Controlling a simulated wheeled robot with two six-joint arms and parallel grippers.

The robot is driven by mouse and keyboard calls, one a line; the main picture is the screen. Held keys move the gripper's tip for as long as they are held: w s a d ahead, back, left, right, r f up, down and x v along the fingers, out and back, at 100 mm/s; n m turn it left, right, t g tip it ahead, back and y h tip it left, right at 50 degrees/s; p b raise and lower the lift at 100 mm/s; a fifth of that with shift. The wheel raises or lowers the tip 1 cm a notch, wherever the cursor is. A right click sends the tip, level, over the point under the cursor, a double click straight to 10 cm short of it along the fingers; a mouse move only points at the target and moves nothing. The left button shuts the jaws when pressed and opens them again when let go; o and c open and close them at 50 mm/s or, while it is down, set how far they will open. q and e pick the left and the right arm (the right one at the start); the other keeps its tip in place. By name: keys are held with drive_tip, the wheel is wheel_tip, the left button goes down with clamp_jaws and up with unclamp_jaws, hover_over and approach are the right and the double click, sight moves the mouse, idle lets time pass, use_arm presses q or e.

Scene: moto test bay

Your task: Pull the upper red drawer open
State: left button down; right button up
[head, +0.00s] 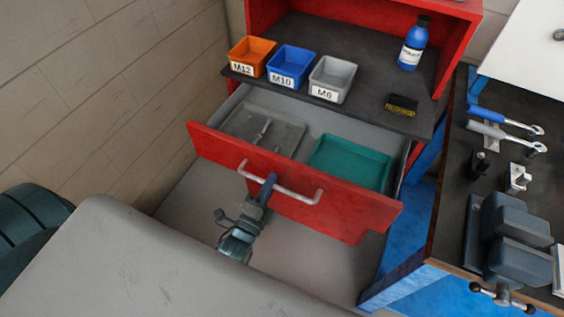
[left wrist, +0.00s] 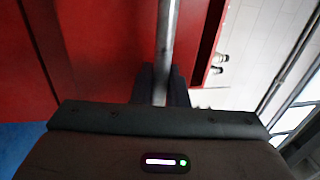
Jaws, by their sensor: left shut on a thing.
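The upper red drawer (head: 320,208) stands pulled out from the red cabinet in the head view. Inside it are a grey tray (head: 270,131) with small metal tools and a green tray (head: 350,164). My left gripper (head: 268,184) is shut on the drawer's silver bar handle (head: 300,197), near the handle's left end. In the left wrist view the handle (left wrist: 165,50) runs between the fingers, with the red drawer front (left wrist: 105,50) behind it. My right gripper is in neither view.
Orange (head: 252,55), blue (head: 289,66) and grey (head: 332,78) bins, a brush (head: 401,105) and a blue bottle (head: 413,43) stand on the dark shelf above the drawer. At right, a workbench holds a vise (head: 512,240) and wrenches. Floor shows beneath the drawer.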

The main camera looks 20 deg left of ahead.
use_arm(q)
drive_tip(key=s, duration=0.6)
drive_tip(key=shift+s, duration=0.35)
drive_tip(key=shift+a, duration=0.1)
drive_tip(key=c, duration=1.5)
unclamp_jaws()
drive_tip(key=shift+f, duration=0.1)
